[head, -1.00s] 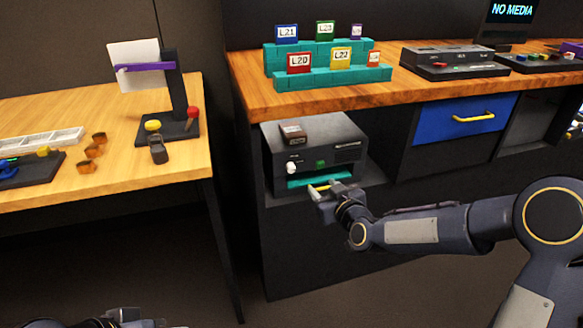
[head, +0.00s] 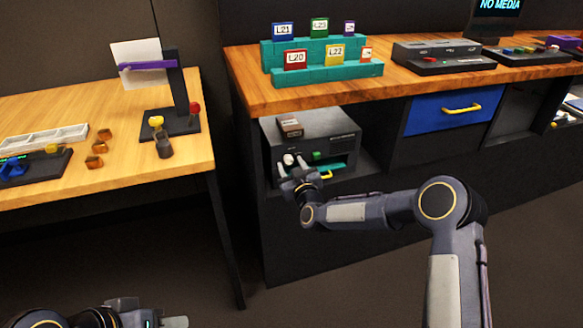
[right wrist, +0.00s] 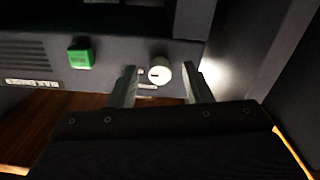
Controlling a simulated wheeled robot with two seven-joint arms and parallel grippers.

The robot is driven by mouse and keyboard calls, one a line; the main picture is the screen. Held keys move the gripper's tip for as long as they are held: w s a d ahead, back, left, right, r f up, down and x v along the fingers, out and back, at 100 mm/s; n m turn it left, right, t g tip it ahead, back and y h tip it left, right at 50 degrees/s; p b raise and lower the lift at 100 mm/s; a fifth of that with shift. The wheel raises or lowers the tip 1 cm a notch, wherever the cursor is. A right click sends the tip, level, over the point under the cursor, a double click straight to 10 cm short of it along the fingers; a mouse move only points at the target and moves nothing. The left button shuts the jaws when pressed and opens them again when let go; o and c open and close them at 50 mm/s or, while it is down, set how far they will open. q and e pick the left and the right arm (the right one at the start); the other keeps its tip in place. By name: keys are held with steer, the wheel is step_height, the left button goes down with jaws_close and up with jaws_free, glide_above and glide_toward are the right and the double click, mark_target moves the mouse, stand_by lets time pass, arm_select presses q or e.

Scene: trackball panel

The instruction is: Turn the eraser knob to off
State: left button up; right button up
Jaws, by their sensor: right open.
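The eraser is a grey box (head: 335,130) in the open shelf bay under the wooden counter. Its white round knob (head: 289,159) is at the left of its front face, with a green button (head: 316,155) to the right. My right gripper (head: 293,166) is open in front of the knob. In the right wrist view the white knob (right wrist: 159,74) appears between the two fingers, and contact cannot be told. The green button (right wrist: 81,55) shows left of the fingers there. My left gripper (head: 150,314) is at the bottom edge, partly cut off, apart from the eraser.
A small brown block (head: 290,125) lies on top of the eraser. A teal slot with a yellow item (head: 326,174) is low on its front. The bay's side walls are close. A blue drawer (head: 440,113) is to the right. Labelled cartridges stand on a teal rack (head: 325,74) above.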

steer(key=shift+w, duration=0.1)
jaws_close()
stand_by(0.3)
steer(key=n+b, duration=0.2)
steer(key=n, duration=0.2)
steer(key=shift+n, duration=0.3)
steer(key=n+b, duration=0.2)
steer(key=n, duration=0.2)
steer(key=shift+n+b, duration=0.3)
steer(key=n+b, duration=0.2)
steer(key=n, duration=0.3)
steer(key=shift+r+b, duration=0.1)
steer(key=shift+b, duration=0.25)
steer(key=shift+d+r+n+b, duration=0.1)
steer(key=shift+n+b, duration=1)
steer(key=shift+n, duration=1.3)
